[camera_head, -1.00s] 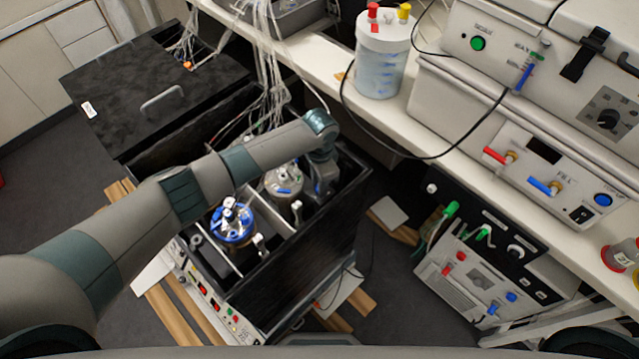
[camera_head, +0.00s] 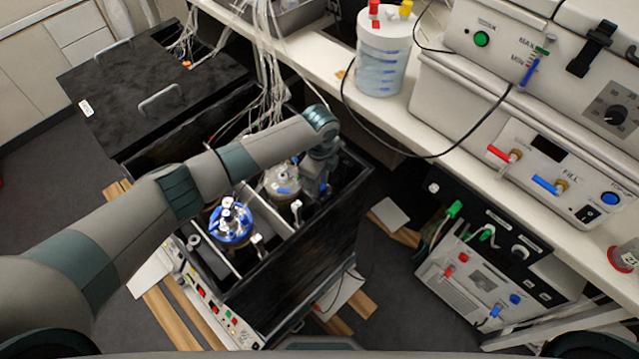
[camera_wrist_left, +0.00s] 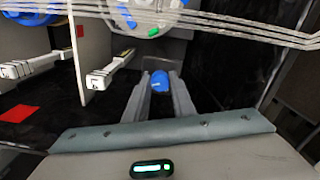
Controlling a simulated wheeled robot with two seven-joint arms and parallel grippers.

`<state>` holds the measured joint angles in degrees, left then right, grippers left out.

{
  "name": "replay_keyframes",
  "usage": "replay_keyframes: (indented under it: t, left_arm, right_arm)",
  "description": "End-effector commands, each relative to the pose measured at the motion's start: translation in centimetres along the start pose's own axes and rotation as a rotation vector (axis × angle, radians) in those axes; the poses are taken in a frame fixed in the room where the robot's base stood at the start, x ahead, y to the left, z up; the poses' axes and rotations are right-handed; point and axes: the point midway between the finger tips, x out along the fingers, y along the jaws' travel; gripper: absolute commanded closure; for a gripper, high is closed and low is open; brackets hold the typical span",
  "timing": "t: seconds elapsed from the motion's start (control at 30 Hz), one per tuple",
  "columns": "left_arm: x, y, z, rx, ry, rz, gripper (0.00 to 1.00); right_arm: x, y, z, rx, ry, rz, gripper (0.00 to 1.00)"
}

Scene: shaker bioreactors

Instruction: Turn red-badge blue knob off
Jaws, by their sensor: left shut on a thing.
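In the left wrist view a small blue knob (camera_wrist_left: 160,80) sits between the two fingers of my left gripper (camera_wrist_left: 160,86). The fingers are shut on it. In the head view my left gripper (camera_head: 313,188) reaches down into the black shaker box (camera_head: 300,265), beside the grey-topped vessel. The knob cannot be made out there. A red square badge (camera_wrist_left: 17,113) shows on a dark surface at the left of the wrist view, apart from the knob. My right gripper is not in view.
A blue-topped vessel (camera_head: 232,222) stands in the box, left of the grey-topped vessel (camera_head: 283,182). White lines run across the top of the wrist view, near the fingers. White-ended pegs (camera_wrist_left: 98,80) stick out left of them. A control panel (camera_head: 215,310) lines the box's front.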

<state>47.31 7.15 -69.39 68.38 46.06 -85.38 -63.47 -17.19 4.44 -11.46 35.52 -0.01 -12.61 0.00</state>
Motion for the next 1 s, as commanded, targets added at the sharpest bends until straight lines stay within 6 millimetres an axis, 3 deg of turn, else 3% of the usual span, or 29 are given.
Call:
replay_keyframes:
  t: [0.4,0.97,1.0]
  left_arm:
    - [-0.18,-0.26,-0.06,0.26,0.001,-0.005,1.0]
    - [-0.25,-0.26,-0.09,0.304,0.001,-0.005,1.0]
    - [-0.25,-0.26,-0.08,0.304,0.001,-0.005,0.72]
  right_arm:
    - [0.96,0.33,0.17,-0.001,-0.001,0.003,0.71]
    - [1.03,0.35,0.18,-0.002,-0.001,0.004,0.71]
    - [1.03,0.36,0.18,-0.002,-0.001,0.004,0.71]
